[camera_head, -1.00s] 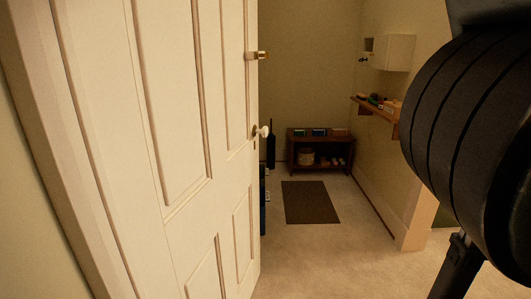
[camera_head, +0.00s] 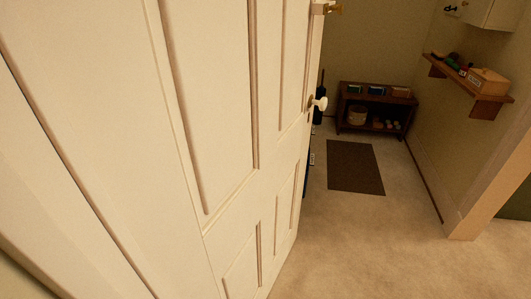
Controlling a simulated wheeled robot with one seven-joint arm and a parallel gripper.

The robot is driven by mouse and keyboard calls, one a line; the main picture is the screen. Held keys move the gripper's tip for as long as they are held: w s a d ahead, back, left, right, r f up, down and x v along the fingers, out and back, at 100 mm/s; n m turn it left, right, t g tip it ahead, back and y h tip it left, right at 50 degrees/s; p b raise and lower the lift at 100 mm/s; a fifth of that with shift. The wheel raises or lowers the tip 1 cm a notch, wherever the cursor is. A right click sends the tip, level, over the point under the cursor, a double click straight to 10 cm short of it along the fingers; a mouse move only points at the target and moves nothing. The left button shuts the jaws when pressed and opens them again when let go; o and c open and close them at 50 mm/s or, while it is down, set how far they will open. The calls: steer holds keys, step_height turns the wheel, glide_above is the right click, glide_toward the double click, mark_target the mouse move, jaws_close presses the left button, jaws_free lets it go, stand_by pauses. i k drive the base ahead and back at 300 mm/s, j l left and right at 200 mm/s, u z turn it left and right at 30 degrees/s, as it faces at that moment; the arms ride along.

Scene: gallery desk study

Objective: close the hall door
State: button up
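The hall door (camera_head: 215,120) is a cream panelled door that fills the left half of the head view. It stands ajar, with its free edge near the middle of the picture and the room beyond showing past it. A white knob (camera_head: 320,103) sits on its free edge side, with a brass latch fitting (camera_head: 326,8) higher up near the top of the picture. The lower end of the door runs out of view at the bottom. My gripper is not in view.
Beyond the door stand a dark wooden low shelf unit (camera_head: 376,111) and a brown mat (camera_head: 355,167) on beige carpet. A wall shelf (camera_head: 488,104) with small items juts out at right, above a wall end (camera_head: 462,222). Carpet right of the door is clear.

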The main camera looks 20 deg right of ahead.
mark_target(194, 118)
steer(key=i+l+z, duration=0.2)
steer(key=i, duration=0.35)
steer(key=i+l+z, duration=0.1)
steer(key=i+z, duration=0.15)
steer(key=i, duration=0.25)
